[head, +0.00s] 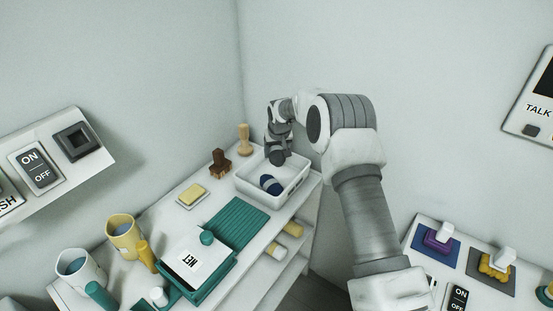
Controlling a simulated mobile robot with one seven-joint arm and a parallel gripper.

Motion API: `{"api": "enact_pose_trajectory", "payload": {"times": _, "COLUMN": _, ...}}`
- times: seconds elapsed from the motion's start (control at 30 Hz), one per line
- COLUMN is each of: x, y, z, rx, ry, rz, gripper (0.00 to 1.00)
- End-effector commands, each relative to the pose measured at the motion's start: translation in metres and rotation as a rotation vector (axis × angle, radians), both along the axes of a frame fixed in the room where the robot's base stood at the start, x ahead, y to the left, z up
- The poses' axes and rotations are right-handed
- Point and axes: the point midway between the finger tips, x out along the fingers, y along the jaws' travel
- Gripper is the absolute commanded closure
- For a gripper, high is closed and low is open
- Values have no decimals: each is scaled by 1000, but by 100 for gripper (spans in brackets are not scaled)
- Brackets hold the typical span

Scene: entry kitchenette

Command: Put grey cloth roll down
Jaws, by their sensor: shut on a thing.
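My gripper (277,150) points down over the white bin (245,186) at the back of the counter. It is shut on a dark grey rounded thing (277,158), which fits the grey cloth roll, though the arm and gripper hide much of it. The grey roll is low over the far part of the bin; I cannot tell whether it touches the bottom. A dark blue roll with a pale band (270,184) lies in the bin, just in front of the gripper.
A brown stamp (220,163) and a wooden peg-like piece (243,138) stand left of the bin. A yellow sponge (192,195) and a ribbed teal mat (237,221) lie nearer. Two mugs stand at the near left. Pale rolls (276,250) lie on the shelf below.

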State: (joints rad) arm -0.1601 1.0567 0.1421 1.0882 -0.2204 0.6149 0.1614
Motion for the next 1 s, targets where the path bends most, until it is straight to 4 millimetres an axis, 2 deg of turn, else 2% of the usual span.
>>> {"api": "enact_pose_trajectory", "payload": {"times": 0.23, "x": 0, "y": 0, "z": -33, "rx": 1, "ry": 1, "rz": 0, "gripper": 98}}
{"api": "enact_pose_trajectory", "payload": {"times": 0.7, "x": 0, "y": 0, "z": -42, "rx": 0, "ry": 0, "rz": 0, "gripper": 98}}
{"api": "enact_pose_trajectory", "payload": {"times": 0.73, "x": 0, "y": 0, "z": -40, "rx": 0, "ry": 1, "rz": 0, "gripper": 26}}
{"api": "enact_pose_trajectory", "payload": {"times": 0.87, "x": 0, "y": 0, "z": -40, "rx": 1, "ry": 1, "rz": 0, "gripper": 2}}
{"api": "enact_pose_trajectory", "payload": {"times": 1.0, "x": 0, "y": 0, "z": -40, "rx": 1, "ry": 1, "rz": 0, "gripper": 1}}
